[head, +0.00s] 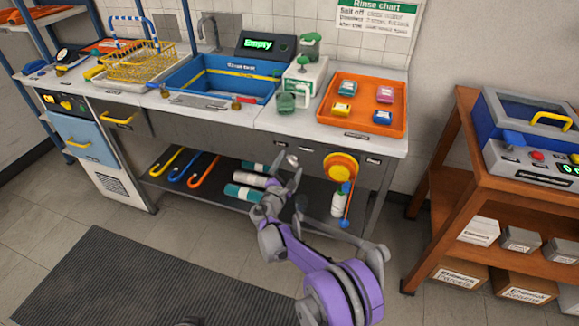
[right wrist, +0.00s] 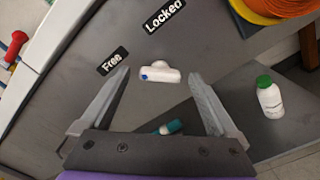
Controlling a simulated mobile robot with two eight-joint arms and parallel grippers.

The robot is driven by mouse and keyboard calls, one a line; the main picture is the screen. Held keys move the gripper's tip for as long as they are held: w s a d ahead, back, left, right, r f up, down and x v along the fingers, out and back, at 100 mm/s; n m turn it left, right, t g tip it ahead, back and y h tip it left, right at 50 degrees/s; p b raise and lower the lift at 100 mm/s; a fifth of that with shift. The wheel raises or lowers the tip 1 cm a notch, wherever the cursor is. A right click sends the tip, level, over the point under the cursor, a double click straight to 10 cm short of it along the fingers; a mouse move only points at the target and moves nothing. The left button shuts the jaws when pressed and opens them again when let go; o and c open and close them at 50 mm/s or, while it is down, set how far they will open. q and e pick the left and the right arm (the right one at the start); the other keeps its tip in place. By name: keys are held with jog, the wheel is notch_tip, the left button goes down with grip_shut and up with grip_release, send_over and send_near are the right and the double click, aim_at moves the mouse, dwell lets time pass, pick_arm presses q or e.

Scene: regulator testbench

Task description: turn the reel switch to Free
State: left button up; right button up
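The reel switch is a white knob (right wrist: 162,75) with a blue mark on its left end in the right wrist view. It sits on the grey bench front below the labels Free (right wrist: 112,61) and Locked (right wrist: 164,16); I cannot tell which label it is set to. It also shows small in the head view (head: 292,160). My right gripper (right wrist: 159,74) is open, with the switch between its fingertips and a gap visible on both sides. In the head view my right gripper (head: 288,170) is at the bench front. My left gripper is not in view.
An orange-yellow hose reel (head: 341,166) is right of the switch, with a white green-capped bottle (right wrist: 269,98) below it on the lower shelf. Teal and white rolls (head: 247,180) lie on that shelf. An orange tray (head: 363,133) sits above on the counter. A wooden cart stands right.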

jog(key=p+v, duration=0.1)
jog(key=v, duration=0.9)
jog(key=shift+s+a, duration=0.15)
jog(key=shift+s, duration=0.25)
jog(key=shift+r, duration=0.1)
